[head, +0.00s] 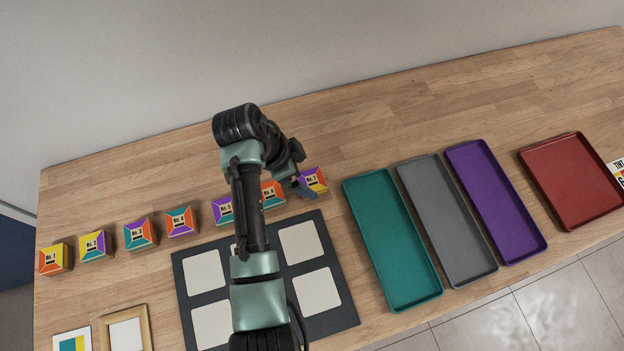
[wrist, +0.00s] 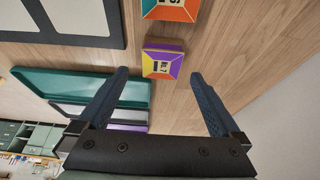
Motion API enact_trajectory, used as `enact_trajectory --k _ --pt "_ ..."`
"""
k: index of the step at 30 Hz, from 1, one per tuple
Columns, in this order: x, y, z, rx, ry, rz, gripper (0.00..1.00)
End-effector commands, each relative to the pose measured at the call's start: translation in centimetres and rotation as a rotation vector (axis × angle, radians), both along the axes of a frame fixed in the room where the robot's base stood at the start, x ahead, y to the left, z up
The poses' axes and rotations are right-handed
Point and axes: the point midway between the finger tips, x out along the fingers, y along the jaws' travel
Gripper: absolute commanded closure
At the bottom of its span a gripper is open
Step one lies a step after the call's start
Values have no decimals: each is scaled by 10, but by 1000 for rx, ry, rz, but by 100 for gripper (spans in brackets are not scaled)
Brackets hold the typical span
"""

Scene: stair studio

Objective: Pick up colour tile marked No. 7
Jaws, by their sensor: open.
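The tile marked No. 7 (wrist: 162,64) is a small block with purple and yellow sides and a dark number label. In the wrist view it lies ahead of the fingertips, between their lines and apart from them. My gripper (wrist: 158,75) is open and empty. In the head view the same tile (head: 316,178) is the rightmost of the row, just right of my gripper (head: 303,190), which covers part of it. An orange and teal tile (head: 273,193) stands close to its left; it also shows at the top of the wrist view (wrist: 170,9).
Several other tiles (head: 180,222) line up leftward. A dark board (head: 184,265) with pale squares lies in front. Teal (head: 390,240), grey (head: 447,220), purple (head: 497,200) and red (head: 572,180) trays stand to the right. The wood behind the row is clear.

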Motion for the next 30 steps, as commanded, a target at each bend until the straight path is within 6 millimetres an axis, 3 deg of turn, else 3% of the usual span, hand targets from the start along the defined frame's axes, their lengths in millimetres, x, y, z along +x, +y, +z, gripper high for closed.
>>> enact_trajectory --k 8,17,30 --pt "5 -12 -33 0 3 0 0" --pt "6 -14 -37 1 0 0 2" --pt "6 -14 -37 1 0 0 81"
